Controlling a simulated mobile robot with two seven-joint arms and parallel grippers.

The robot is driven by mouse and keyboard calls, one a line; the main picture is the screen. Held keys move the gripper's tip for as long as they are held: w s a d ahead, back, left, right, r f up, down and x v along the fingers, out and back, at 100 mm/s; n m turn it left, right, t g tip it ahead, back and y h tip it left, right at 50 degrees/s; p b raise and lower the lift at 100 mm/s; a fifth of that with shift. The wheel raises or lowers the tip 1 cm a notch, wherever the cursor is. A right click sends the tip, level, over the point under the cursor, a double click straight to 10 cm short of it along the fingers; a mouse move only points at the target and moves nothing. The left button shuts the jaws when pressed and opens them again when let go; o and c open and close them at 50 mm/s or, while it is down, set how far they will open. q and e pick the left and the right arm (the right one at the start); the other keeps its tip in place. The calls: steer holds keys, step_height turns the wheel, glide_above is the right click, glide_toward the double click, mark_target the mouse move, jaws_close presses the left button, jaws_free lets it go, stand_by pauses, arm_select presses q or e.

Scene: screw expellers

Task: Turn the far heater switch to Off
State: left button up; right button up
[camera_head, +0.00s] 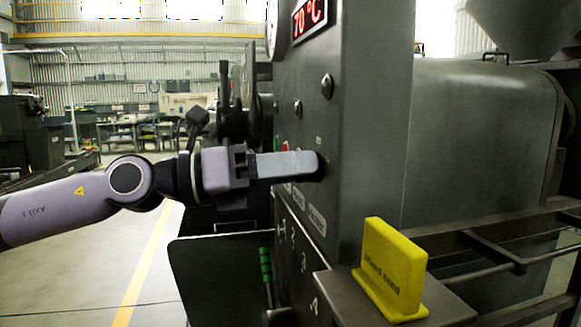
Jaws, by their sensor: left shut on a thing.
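My left gripper (316,165) comes in from the left at mid-height and reaches the side panel of the grey machine (365,120). Its fingers are shut on a dark knob (323,168) on the panel, which they mostly cover. I cannot read the knob's setting or tell which heater switch it is. Two other round dark knobs show higher up: a nearer one (327,86) and a farther one (298,107). Small label plates (317,220) sit below the gripper, and part of the panel behind it is hidden. My right gripper is not in view.
A red display (309,16) reads 70 °C at the top. A yellow sign (392,270) stands on a metal plate at the lower right, near dark rails (500,240). A green-handled lever (266,265) is below the gripper. Floor at lower left is clear.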

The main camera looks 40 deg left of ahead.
arm_select(q)
steer(key=shift+n, duration=0.8)
steer(key=o, duration=1.1)
steer(key=shift+c, duration=0.2)
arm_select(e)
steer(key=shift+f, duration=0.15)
arm_select(q)
steer(key=b+v, duration=0.7)
steer(key=b, duration=0.2)
steer(key=shift+b, duration=0.4)
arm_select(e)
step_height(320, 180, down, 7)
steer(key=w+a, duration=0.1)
arm_select(q)
steer(key=shift+a, duration=0.1)
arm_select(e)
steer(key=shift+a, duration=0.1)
